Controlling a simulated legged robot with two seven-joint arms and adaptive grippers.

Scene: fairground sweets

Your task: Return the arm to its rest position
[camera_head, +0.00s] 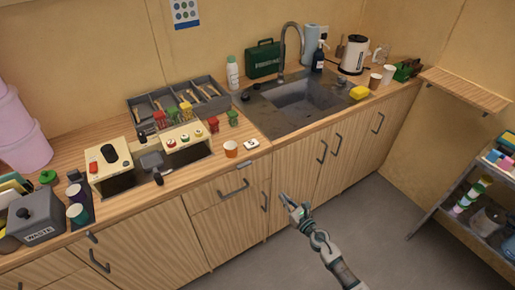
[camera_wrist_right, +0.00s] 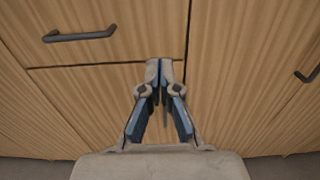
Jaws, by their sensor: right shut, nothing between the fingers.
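My right gripper (camera_head: 292,205) is in the head view, in front of the wooden cabinet doors and below the counter edge. In the right wrist view the same gripper (camera_wrist_right: 159,66) has its fingertips together, with nothing between them. A drawer front with a dark handle (camera_wrist_right: 80,35) is ahead of it at upper left. My right arm comes in from the bottom right of the head view. My left gripper is not in the head view.
The wooden counter (camera_head: 190,182) carries a sink (camera_head: 305,98), a grey cutlery tray (camera_head: 133,108), a cream box (camera_head: 100,176), an orange cup (camera_head: 231,149) and a waste bin (camera_head: 38,217). A shelf rack (camera_head: 463,235) stands at right. The grey floor (camera_head: 375,200) between is clear.

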